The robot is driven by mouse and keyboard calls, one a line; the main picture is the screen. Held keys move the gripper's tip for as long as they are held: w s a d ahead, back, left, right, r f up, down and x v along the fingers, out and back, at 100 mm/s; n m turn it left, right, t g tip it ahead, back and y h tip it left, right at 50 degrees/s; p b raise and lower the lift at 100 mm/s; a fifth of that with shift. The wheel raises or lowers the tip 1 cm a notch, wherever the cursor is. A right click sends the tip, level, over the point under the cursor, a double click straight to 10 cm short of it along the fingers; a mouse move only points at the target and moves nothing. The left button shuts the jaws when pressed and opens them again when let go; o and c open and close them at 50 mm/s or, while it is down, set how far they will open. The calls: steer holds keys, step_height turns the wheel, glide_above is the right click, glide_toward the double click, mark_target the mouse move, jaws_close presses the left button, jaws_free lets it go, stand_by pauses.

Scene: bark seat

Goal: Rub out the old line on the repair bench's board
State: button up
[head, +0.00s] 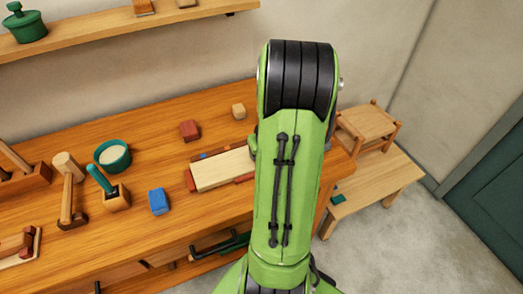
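The repair bench (60,250) is a long orange-brown wooden bench across the left and middle of the head view. A pale flat board (222,170) lies on it, with red-brown blocks at its ends and edge. No line can be made out on the part that shows. My green arm stands in front of the bench and hides the board's right end. My gripper is not visible, so its state and what it may hold cannot be seen.
A blue block (158,202), a red block (189,130), a small wooden block (238,111), a teal bowl (112,156) and a teal-handled tool in a wooden holder (117,200) stand on the bench. A low wooden table (385,184) is at right. Floor is clear at front right.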

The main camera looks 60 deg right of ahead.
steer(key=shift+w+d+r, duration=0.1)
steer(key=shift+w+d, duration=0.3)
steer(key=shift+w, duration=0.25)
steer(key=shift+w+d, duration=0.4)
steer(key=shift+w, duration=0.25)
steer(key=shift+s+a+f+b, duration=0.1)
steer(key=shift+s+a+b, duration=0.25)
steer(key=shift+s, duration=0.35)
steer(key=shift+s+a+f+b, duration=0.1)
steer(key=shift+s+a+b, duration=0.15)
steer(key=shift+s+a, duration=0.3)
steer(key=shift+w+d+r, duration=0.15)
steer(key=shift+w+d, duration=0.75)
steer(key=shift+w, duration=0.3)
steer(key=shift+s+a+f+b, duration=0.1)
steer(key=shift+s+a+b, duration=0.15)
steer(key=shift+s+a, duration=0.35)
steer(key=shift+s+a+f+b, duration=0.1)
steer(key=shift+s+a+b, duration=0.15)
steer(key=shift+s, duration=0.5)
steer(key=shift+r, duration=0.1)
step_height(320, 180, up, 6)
steer(key=p, duration=0.4)
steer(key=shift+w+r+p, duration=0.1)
steer(key=shift+p, duration=0.2)
